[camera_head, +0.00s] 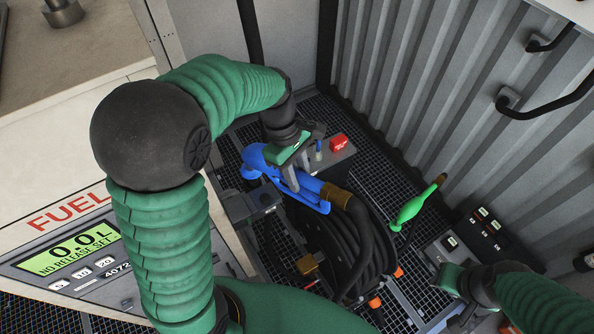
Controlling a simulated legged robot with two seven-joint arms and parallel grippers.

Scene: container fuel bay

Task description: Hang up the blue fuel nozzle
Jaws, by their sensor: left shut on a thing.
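The blue fuel nozzle (313,187) is in the middle of the view, above the grated floor and close to the coiled black hose. My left gripper (289,181) is shut on it, coming down from above. A brown collar (335,196) joins the nozzle to a thick black hose (358,240). A grey bracket (249,204) is just left of and below the nozzle; I cannot tell whether they touch. My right gripper (462,312) is low at the right, partly cut off by the bottom edge, and its fingers do not show clearly.
A fuel panel (75,252) with a lit green display reading 0.0L stands at the left. A green nozzle-like piece (412,209) stands right of the hose coil. A corrugated wall (450,90) with black handles closes the right side.

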